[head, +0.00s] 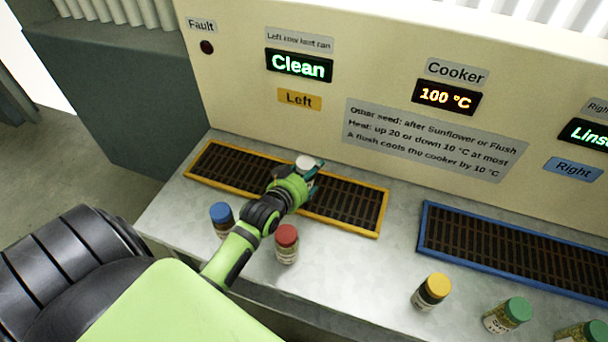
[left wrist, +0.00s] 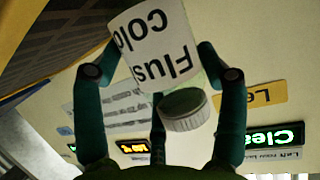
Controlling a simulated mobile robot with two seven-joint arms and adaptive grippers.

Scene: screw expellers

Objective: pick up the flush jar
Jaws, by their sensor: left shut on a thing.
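The flush jar is held in my left gripper (head: 311,172). Its white lid (head: 306,161) shows in the head view above the yellow-framed left grate (head: 350,205); the gripper hides most of the body. In the left wrist view the flush jar (left wrist: 158,45) has a white label reading "Flus" and "Cold", upside down in the picture, with its pale ribbed lid (left wrist: 186,110) below. The dark green fingers of my left gripper (left wrist: 160,74) are shut on either side of the jar. I cannot tell its height above the grate. My right gripper is not in view.
A blue-lidded jar (head: 222,215) and a red-lidded jar (head: 287,245) stand on the counter (head: 345,270) beside my left arm. A yellow-lidded jar (head: 432,292) and green-lidded jars (head: 508,315) stand farther right. A blue-framed grate (head: 520,245) lies at right. The panel shows "Clean" (head: 298,66).

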